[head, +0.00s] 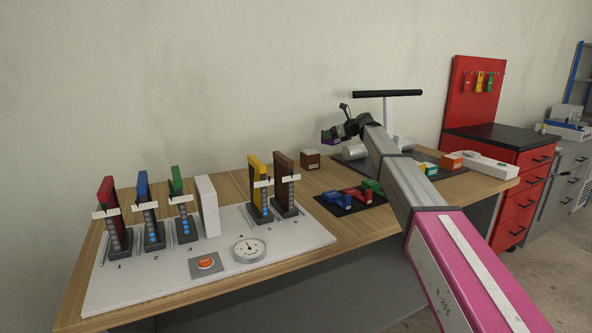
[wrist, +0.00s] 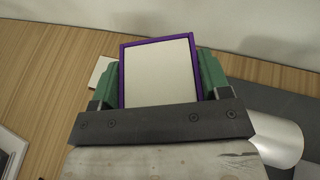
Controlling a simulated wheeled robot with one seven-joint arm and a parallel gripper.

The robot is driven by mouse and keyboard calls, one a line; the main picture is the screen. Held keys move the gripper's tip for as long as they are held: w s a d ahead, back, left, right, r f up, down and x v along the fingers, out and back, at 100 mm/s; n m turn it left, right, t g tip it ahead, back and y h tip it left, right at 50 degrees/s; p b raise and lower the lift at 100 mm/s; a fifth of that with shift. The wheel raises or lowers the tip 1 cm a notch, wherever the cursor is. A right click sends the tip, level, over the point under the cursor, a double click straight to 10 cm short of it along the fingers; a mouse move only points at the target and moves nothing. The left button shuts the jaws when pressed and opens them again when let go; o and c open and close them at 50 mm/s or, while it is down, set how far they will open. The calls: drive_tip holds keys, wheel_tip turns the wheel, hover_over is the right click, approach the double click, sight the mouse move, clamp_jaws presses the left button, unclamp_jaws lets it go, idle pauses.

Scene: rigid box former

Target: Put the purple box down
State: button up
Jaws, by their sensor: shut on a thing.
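The purple box (wrist: 158,75) is between the two green fingers of my gripper (wrist: 157,68) in the wrist view. It shows a purple rim around a pale, cream-coloured face. My gripper is shut on it, with a finger at each side. In the head view my gripper (head: 334,135) is over the back part of the wooden table, and a small purple patch of the box (head: 329,142) shows at its tip. The box appears held above the table. Its underside is hidden.
A brown box (head: 310,159) stands at the table's back edge, below and left of my gripper. A silver cylinder (head: 355,152) is just right of it. A dark mat (head: 338,207) holds blue, red and green pieces. A white board (head: 300,243) with coloured stands fills the left.

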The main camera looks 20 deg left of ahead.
drive_tip(key=shift+s+a, duration=0.1)
drive_tip(key=shift+a, duration=0.35)
drive_tip(key=shift+s+a+f, duration=0.1)
drive_tip(key=shift+a+f, duration=0.05)
drive_tip(key=shift+f, duration=0.25)
wheel_tip(320, 180, down, 9)
drive_tip(key=shift+f, duration=0.1)
drive_tip(key=o, duration=0.8)
drive_tip(key=shift+f, duration=0.1)
drive_tip(key=shift+d+r, duration=0.2)
drive_tip(key=v, duration=1.1)
drive_tip(key=shift+s+d+r, duration=0.1)
drive_tip(key=shift+d+r, duration=0.05)
drive_tip(key=shift+d, duration=0.1)
